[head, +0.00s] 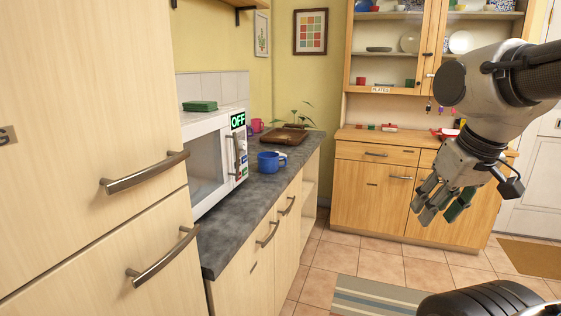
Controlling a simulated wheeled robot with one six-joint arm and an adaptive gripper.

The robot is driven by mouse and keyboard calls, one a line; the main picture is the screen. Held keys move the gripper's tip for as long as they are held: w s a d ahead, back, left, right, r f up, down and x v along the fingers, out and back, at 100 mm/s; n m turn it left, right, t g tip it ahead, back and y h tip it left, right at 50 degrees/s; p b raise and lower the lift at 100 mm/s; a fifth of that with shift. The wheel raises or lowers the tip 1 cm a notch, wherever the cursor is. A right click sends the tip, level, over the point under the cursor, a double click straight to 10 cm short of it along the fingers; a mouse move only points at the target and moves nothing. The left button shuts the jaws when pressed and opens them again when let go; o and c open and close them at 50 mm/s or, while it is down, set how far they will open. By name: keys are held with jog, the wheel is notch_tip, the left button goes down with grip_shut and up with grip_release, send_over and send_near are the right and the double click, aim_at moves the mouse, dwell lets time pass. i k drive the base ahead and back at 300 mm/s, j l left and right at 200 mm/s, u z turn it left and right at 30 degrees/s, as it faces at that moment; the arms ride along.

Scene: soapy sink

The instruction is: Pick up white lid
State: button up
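I cannot make out a white lid for certain in the head view. A small pale thing (282,155) shows at the blue mug (270,162) on the grey counter, too small to identify. My gripper (440,203) hangs in the air at the right, fingers pointing down, in front of the wooden hutch and well away from the counter. A green piece (460,206) shows at its fingers; I cannot tell whether it is held or part of the gripper.
The grey counter (228,222) carries a white microwave (207,160) with a green box (200,106) on top, a brown tray (284,135) and a pink mug (257,125). The hutch (375,207) stands at the back. Tiled floor is free between them, with a striped rug (378,299).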

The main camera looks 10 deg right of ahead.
aim_at(268, 161)
jog(key=i, duration=0.25)
jog(key=i+l+u, duration=0.1)
jog(key=u, duration=0.5)
jog(key=i+l+u, duration=0.2)
jog(key=l, duration=0.15)
jog(key=i+l+u, duration=0.2)
jog(key=l, duration=0.15)
jog(key=i+l+u, duration=0.2)
jog(key=l, duration=0.15)
jog(key=i+l, duration=0.15)
jog(key=l, duration=0.3)
jog(key=i+l+u, duration=0.1)
jog(key=l, duration=0.4)
jog(key=i+l, duration=0.15)
jog(key=l, duration=0.35)
jog(key=i+l, duration=0.1)
jog(key=l, duration=0.35)
jog(key=i+l+u, duration=0.1)
jog(key=l, duration=0.4)
jog(key=i+l, duration=0.1)
jog(key=l, duration=0.4)
